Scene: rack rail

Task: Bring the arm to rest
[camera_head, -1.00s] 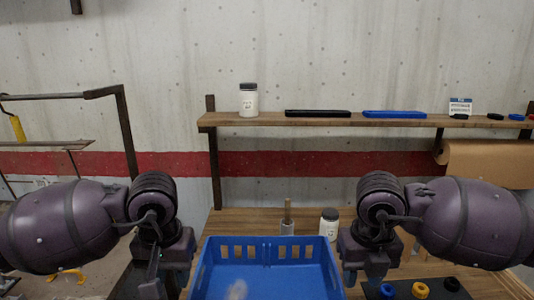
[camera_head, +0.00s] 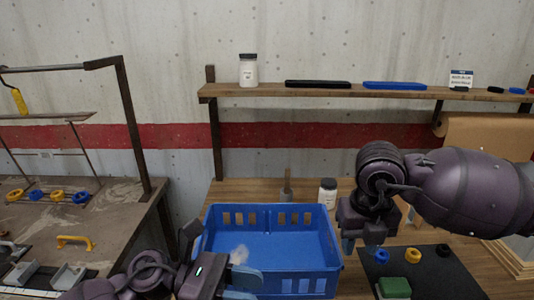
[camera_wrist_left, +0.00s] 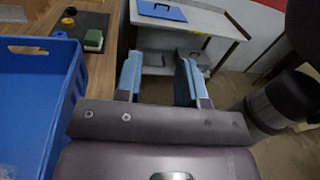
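My left gripper (camera_head: 240,279) is low at the bottom of the head view, by the near left corner of the blue crate. In the left wrist view its two blue fingers (camera_wrist_left: 160,82) stand apart with nothing between them. My right gripper (camera_head: 362,240) points down just right of the crate. A blue finger shows, but its finger gap is not clear, and I see nothing held.
The blue crate (camera_head: 270,271) stands on the wooden table. A dark mat (camera_head: 440,272) with rings and a green block (camera_head: 394,288) lies right. A jar (camera_head: 327,192) stands behind. A shelf (camera_head: 290,91) crosses the wall. A grey bench (camera_head: 125,215) is left.

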